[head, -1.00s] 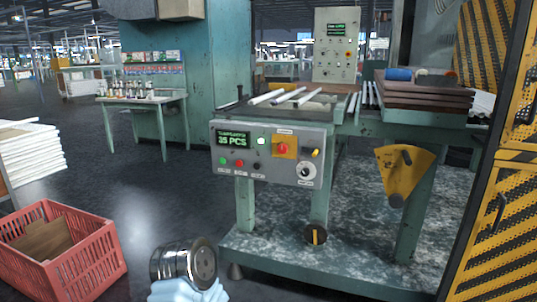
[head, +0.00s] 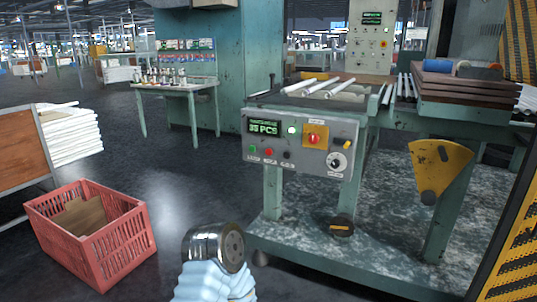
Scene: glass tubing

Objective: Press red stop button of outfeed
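A grey control panel (head: 300,170) is on the front of the green outfeed table, with a green display reading "35 PCS". On it a red button (head: 315,138) sits on a yellow square plate. A smaller red button (head: 268,152) is at the lower left, beside a green one (head: 252,149). The small labels are too small to read. A metal cylinder with a pale blue sleeve, apparently part of my arm, shows at the bottom, below and left of the panel and apart from it. Neither gripper's fingers are in view.
Glass tubes (head: 327,88) lie on top of the table. A red crate (head: 95,240) stands on the floor at left. A yellow quadrant plate (head: 438,168) juts out right of the panel. A yellow-black striped guard (head: 519,245) bounds the right. Floor between crate and machine is clear.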

